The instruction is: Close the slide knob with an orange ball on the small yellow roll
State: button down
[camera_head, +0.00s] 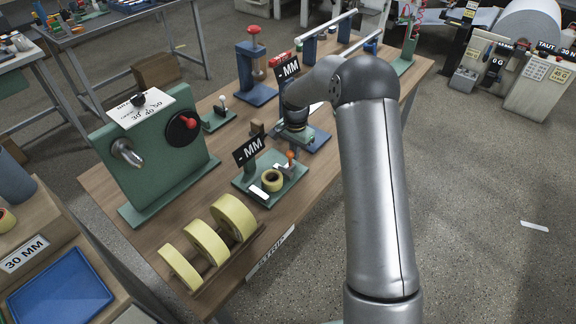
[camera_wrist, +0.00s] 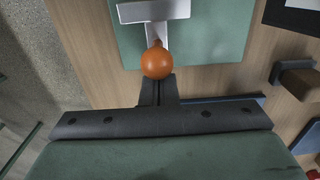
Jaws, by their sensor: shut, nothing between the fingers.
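The orange ball (camera_head: 290,155) tops the slide knob at the right back of a small green base (camera_head: 292,184) on the wooden table. The small yellow roll (camera_head: 272,179) lies on that base, in front of the ball, near a grey metal block. In the wrist view the orange ball (camera_wrist: 157,60) is just beyond the tips of my gripper (camera_wrist: 158,88), on a grey slide (camera_wrist: 155,12) over the green plate. The fingers are shut together with nothing between them. I cannot tell whether they touch the ball. The roll is not seen in the wrist view.
A black MM sign (camera_head: 250,148) stands at the base's back left. Larger yellow rolls (camera_head: 207,242) sit in a rack in front. A wooden block (camera_wrist: 298,78) shows right of the ball in the wrist view.

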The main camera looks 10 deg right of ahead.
jog(key=shift+s+a+b, duration=0.4)
jog(key=shift+s+a, duration=0.6)
jog(key=shift+a, duration=0.05)
dwell(0.4)
jog(key=shift+w+d+r+p, duration=0.2)
jog(key=shift+r+p, duration=0.15)
jog(key=shift+r, duration=0.45)
jog(key=shift+w+d+r+p, duration=0.2)
jog(key=shift+r+p, duration=0.15)
jog(key=shift+r, duration=0.4)
notch_tip(320, 180, up, 17)
jog(key=b, duration=0.2)
jog(key=shift+b, duration=0.35)
jog(key=s+d+n, duration=0.2)
jog(key=s+n, duration=0.3)
jog(key=s, duration=1.5)
jog(key=s+f+n, duration=0.2)
jog(key=s+f, duration=0.1)
jog(key=s, duration=0.5)
jog(key=s+f+n, duration=0.2)
jog(key=s+f, duration=0.1)
jog(key=s, duration=0.5)
jog(key=shift+s+d+n+t, duration=0.3)
jog(key=shift+t, duration=0.1)
